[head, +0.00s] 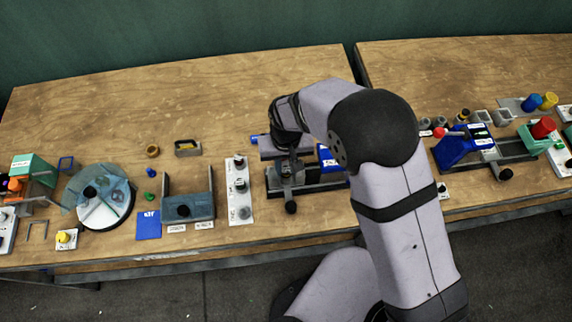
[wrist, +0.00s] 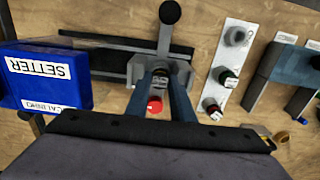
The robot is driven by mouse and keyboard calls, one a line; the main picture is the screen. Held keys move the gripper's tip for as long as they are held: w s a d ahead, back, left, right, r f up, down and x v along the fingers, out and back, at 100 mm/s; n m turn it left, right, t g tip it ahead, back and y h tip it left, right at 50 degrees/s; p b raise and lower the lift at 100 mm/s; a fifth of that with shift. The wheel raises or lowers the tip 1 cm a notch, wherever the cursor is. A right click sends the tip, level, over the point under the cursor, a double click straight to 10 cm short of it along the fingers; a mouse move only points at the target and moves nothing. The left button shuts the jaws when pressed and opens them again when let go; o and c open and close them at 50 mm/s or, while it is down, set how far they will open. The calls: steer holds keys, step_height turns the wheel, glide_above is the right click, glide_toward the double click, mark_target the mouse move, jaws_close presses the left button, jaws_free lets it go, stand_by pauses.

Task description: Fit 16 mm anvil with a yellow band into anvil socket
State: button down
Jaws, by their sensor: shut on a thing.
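My gripper (wrist: 163,90) is shut on a small dark cylindrical piece (wrist: 160,77) with a pale marking, which appears to be the anvil. I cannot make out a yellow band on it. In the head view my gripper (head: 288,165) is over the press (head: 318,186), beside its grey metal block. The block (wrist: 180,72) shows around the fingertips in the wrist view. The anvil socket is hidden or too small to tell, so I cannot tell whether the anvil touches it. A red round part (wrist: 155,106) shows between the fingers.
A blue SETTER box (wrist: 45,80) stands close by. A grey-blue fixture (head: 188,205) stands further left.

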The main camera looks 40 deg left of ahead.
mark_target(286, 169)
steer(key=shift+f+b, duration=0.5)
steer(key=shift+f, duration=0.3)
steer(key=c, duration=1.5)
jaws_free()
steer(key=shift+w+a+r, duration=0.15)
steer(key=shift+a+r, duration=0.1)
steer(key=shift+r, duration=0.3)
steer(key=shift+o, duration=0.2)
steer(key=r, duration=0.1)
steer(key=r+b, duration=0.1)
steer(key=r, duration=0.2)
steer(key=shift+s+d+r+b, duration=0.2)
steer(key=shift+d+b, duration=0.05)
steer(key=shift+b, duration=0.15)
steer(key=shift+w+a+r, duration=0.1)
steer(key=shift+r, duration=0.85)
steer(key=shift+f, duration=0.1)
